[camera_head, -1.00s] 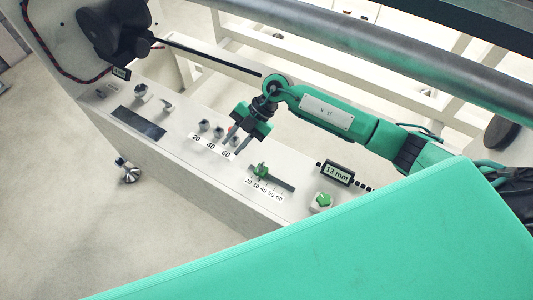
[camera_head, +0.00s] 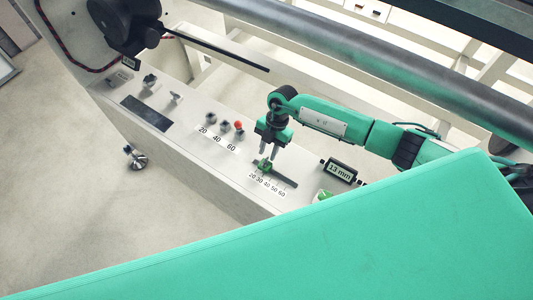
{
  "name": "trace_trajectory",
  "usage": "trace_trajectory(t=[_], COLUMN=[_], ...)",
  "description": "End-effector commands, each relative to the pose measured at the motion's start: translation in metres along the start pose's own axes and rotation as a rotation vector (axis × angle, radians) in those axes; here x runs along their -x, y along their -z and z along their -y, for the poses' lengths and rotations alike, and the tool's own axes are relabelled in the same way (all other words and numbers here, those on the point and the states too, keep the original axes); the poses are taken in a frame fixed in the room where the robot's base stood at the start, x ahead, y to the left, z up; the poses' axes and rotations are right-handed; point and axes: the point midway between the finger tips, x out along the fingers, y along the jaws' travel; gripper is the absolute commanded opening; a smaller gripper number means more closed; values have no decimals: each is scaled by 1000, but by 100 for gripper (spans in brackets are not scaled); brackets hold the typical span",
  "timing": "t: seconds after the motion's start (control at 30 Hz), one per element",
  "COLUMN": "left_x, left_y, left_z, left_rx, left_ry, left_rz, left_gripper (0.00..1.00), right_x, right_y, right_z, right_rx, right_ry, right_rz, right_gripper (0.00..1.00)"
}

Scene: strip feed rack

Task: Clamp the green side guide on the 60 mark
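The green side guide (camera_head: 265,166) sits on a dark slotted rail (camera_head: 283,177) on the white panel. It is near the low end of the scale (camera_head: 267,185) marked 20 30 40 50 60, around 20 to 30, away from the 60 mark. My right gripper (camera_head: 269,154) points down just above the guide. Its two fingers look apart, with a gap between them. I cannot tell whether the fingertips touch the guide. My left gripper is not in view.
A display (camera_head: 341,171) reads 13 mm. A green knob (camera_head: 323,196) is partly hidden by the large green surface (camera_head: 330,235) in front. Several small knobs, one red-topped (camera_head: 239,126), stand by a 20 40 60 label. A long roller (camera_head: 370,62) crosses above.

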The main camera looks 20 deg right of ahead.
Motion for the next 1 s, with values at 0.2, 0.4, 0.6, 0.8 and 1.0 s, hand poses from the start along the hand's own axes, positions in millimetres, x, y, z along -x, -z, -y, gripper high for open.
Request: trace_trajectory(t=[0.2, 0.4, 0.6, 0.8, 1.0], left_x=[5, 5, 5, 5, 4], left_y=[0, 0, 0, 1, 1], left_z=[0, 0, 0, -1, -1], left_rx=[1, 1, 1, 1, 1], left_ry=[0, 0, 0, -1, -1], left_rz=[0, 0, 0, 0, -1], left_gripper=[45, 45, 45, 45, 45], right_x=[-24, -29, -29, -28, -28], right_y=[0, 0, 0, 0, 0], right_z=[0, 0, 0, 0, -1], right_rx=[0, 1, 1, 1, 11], right_ry=[0, 0, -1, -1, 2], right_rz=[-1, 1, 0, 0, 0], right_gripper=[29, 29, 21, 0, 0])
